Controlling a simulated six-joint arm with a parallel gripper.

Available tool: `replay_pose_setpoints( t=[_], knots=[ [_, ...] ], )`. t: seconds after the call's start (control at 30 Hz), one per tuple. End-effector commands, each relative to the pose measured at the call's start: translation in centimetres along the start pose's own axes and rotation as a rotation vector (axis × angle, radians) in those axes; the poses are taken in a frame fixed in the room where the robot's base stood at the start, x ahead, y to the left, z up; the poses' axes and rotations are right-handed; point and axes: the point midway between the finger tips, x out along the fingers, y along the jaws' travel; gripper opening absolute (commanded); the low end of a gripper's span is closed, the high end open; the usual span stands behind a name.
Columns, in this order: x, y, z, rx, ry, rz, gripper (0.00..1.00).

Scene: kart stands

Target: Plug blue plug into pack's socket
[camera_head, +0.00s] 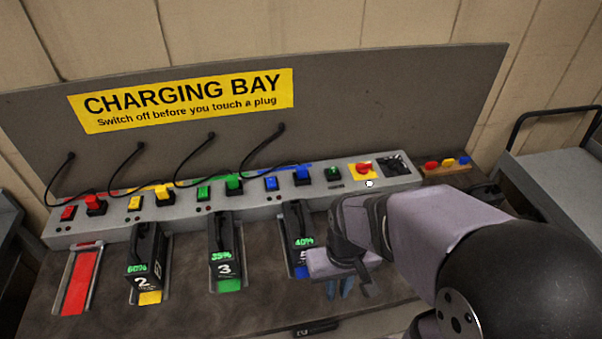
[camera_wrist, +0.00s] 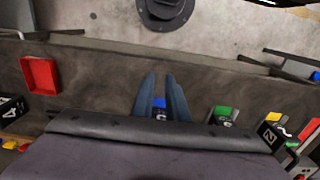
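The blue plug (camera_head: 302,176) sits on the grey console at the back, with a black cable rising behind it. The black pack numbered 5 (camera_head: 299,222) stands in the blue-marked bay and shows 40%. My gripper partly covers it, and I cannot make out its socket. My gripper (camera_head: 346,288) is just right of and in front of this pack, fingers pointing down. In the wrist view my gripper (camera_wrist: 160,76) has two parted blue-grey fingers with nothing held between them.
A blue switch (camera_head: 270,183) is left of the plug. Packs 3 (camera_head: 225,250) and 2 (camera_head: 147,258) stand in bays to the left; the red bay (camera_head: 77,283) is empty. A red knob (camera_head: 363,169) is on the console's right. The wrist view shows a red tray (camera_wrist: 40,75).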

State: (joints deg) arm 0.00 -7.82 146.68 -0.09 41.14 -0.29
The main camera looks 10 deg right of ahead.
Motion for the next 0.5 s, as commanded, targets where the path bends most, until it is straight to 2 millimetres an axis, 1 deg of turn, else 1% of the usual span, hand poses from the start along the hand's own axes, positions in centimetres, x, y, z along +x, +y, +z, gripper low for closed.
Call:
replay_pose_setpoints(
  t=[0.03,0.07,0.1,0.13,0.4,0.47,0.5],
  knots=[
    [0.0,0.0,0.0,0.0,0.0,0.0,0.26],
    [0.0,0.0,0.0,0.0,0.0,0.0,0.33],
    [0.0,0.0,0.0,0.0,0.0,0.0,0.43],
    [0.0,0.0,0.0,0.0,0.0,0.0,0.48],
    [0.03,0.0,-0.05,0.0,0.001,0.0,0.48],
    [0.19,0.01,-0.41,-0.002,0.009,0.001,0.48],
    [0.4,0.02,-0.9,-0.005,0.021,0.003,0.48]
  ],
)
